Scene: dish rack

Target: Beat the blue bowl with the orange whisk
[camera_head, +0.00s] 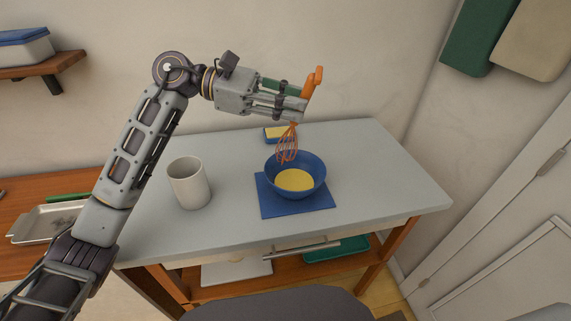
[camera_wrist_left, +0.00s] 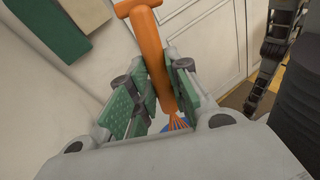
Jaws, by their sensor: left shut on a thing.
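The blue bowl (camera_head: 318,177) stands upright on a blue square mat (camera_head: 268,205) and holds a yellow liquid (camera_head: 295,181). My left gripper (camera_head: 302,108) is shut on the handle of the orange whisk (camera_head: 288,145) and holds it nearly upright. The whisk's wire head hangs at the bowl's far left rim; I cannot tell whether it touches the bowl or the liquid. In the left wrist view the orange handle (camera_wrist_left: 150,50) runs between the green finger pads, and a small part of the bowl shows below. My right gripper is not seen in the head view.
A white cup (camera_head: 188,184) stands on the table (camera_head: 390,185) left of the bowl. A yellow and blue sponge (camera_head: 273,134) lies behind the bowl. A metal tray (camera_head: 45,224) rests on a wooden surface at left. The table right of the mat is clear.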

